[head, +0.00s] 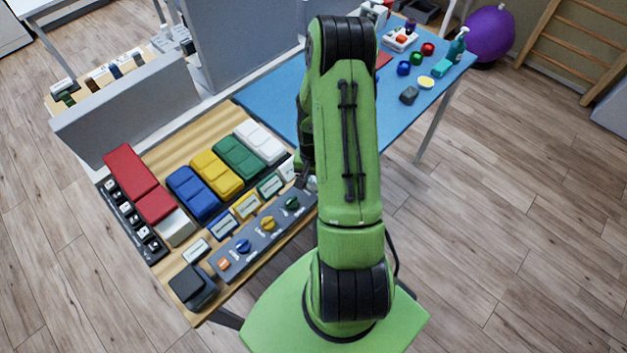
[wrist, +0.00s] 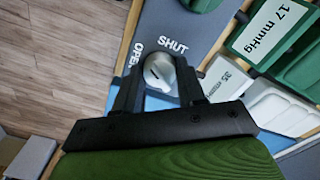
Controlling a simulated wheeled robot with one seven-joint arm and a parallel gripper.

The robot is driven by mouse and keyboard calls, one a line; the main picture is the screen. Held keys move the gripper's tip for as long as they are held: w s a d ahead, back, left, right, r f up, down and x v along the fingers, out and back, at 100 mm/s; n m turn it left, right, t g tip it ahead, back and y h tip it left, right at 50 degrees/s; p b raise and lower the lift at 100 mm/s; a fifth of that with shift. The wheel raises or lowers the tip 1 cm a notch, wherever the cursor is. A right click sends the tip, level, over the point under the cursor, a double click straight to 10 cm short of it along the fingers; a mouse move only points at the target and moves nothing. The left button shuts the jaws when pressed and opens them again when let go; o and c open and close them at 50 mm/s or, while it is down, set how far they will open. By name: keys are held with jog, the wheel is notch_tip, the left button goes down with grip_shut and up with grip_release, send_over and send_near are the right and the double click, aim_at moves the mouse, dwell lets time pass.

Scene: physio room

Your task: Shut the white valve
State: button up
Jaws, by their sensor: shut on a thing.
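The white valve (wrist: 162,68) is a pale round knob with a short dark mark on top, on a grey panel (wrist: 180,22). The word SHUT is printed above it and OPEN to its upper left in the wrist view. The dark mark's exact pointing is hard to tell. My gripper (wrist: 159,80) is shut on the valve, one black finger on each side. In the head view my gripper (head: 305,172) is mostly hidden behind my green arm, at the right end of the valve panel (head: 258,238).
Green (head: 292,203), yellow (head: 268,223) and blue (head: 244,246) valves line the panel beside the white one. White (head: 260,141), green, yellow and blue cuffs lie behind. A 35 mmHg card (wrist: 229,77) stands near my gripper. A blue table (head: 270,97) adjoins at the back right.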

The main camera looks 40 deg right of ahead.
aim_at(313, 180)
jog(key=m+b, duration=0.2)
jog(key=m, duration=0.3)
jog(key=shift+f+m, duration=0.1)
jog(key=shift+m, duration=0.2)
jog(key=m+b, duration=0.2)
jog(key=m, duration=0.3)
jog(key=shift+m, duration=0.3)
jog(key=o, duration=1.1)
jog(key=shift+c, duration=0.2)
notch_tip(313, 180, up, 16)
jog(key=p, duration=0.2)
